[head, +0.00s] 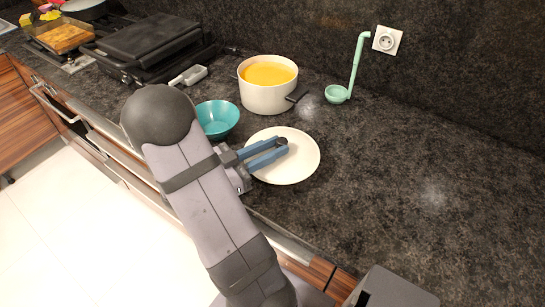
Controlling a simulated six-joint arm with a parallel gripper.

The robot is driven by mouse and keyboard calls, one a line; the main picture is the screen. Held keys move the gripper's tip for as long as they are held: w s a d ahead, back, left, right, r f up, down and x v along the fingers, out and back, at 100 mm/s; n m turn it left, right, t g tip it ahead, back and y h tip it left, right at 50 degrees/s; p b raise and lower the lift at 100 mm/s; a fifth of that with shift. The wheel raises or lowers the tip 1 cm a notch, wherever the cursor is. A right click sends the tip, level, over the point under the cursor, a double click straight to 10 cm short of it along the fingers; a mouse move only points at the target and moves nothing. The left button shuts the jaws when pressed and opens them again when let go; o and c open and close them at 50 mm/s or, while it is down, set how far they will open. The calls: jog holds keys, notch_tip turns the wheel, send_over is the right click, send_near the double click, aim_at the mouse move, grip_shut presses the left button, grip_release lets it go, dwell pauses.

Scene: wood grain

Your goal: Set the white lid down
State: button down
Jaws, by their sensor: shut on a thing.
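The white lid (298,168) is a round, pale disc with a small dark knob, in the head view right of my arm. My gripper (280,146) has its blue fingers shut on the knob, reaching in from the left. The lid looks about level, near the counter's front edge. I cannot tell whether it touches the counter or hangs a little above it. The white pot (267,97) stands open behind it, full of orange soup, with a dark handle at its right.
A teal bowl (218,118) stands left of the lid, partly behind my arm. A green ladle (340,94) stands at the back near the wall socket (387,40). A black grill (152,47) is at the back left. The dark counter (410,165) on the right is clear.

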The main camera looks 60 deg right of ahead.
jog(key=shift+f, duration=1.7)
jog(key=shift+f, duration=0.2)
jog(key=c, duration=1.5)
grip_release()
jog(key=shift+r, duration=0.1)
jog(key=shift+r, duration=0.15)
jog(key=shift+w+a, duration=0.3)
jog(key=shift+a, duration=0.3)
jog(key=b+v, duration=0.2)
jog(key=v, duration=0.8)
jog(key=shift+w+a+b, duration=0.1)
jog(key=shift+a+b, duration=0.2)
jog(key=shift+a, duration=0.05)
